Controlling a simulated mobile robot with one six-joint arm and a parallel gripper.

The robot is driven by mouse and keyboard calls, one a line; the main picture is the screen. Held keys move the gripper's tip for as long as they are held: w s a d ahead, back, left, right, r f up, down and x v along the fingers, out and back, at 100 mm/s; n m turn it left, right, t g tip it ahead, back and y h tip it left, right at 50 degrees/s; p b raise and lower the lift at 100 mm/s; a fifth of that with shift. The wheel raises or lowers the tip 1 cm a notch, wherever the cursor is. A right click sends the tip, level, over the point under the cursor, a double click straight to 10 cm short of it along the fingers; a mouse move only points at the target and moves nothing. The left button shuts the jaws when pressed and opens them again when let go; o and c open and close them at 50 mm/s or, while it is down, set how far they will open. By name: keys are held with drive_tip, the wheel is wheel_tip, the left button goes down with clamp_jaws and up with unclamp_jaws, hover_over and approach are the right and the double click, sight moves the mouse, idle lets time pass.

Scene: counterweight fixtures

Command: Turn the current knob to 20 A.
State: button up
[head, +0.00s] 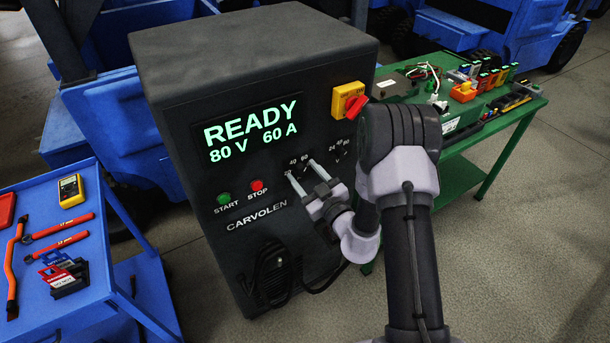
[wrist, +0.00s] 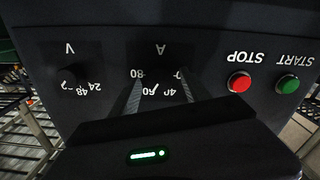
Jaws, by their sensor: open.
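In the wrist view, which shows the panel upside down, a white mark points toward 60. The 20 label is partly covered by a finger. The charger's display (head: 252,130) reads READY, 80 V, 60 A. My gripper (head: 302,170) is open at the panel, with its two fingers on either side of the current knob. It also shows in the wrist view (wrist: 160,78); I cannot tell whether the fingers touch the knob.
The voltage knob (wrist: 74,72) is beside it. The green start button (head: 223,199) and red stop button (head: 257,186) are nearby. A red switch on a yellow plate (head: 347,100) sits above. A blue tool cart (head: 110,240) stands left, a green bench (head: 490,140) right.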

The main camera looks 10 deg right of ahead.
clamp_jaws()
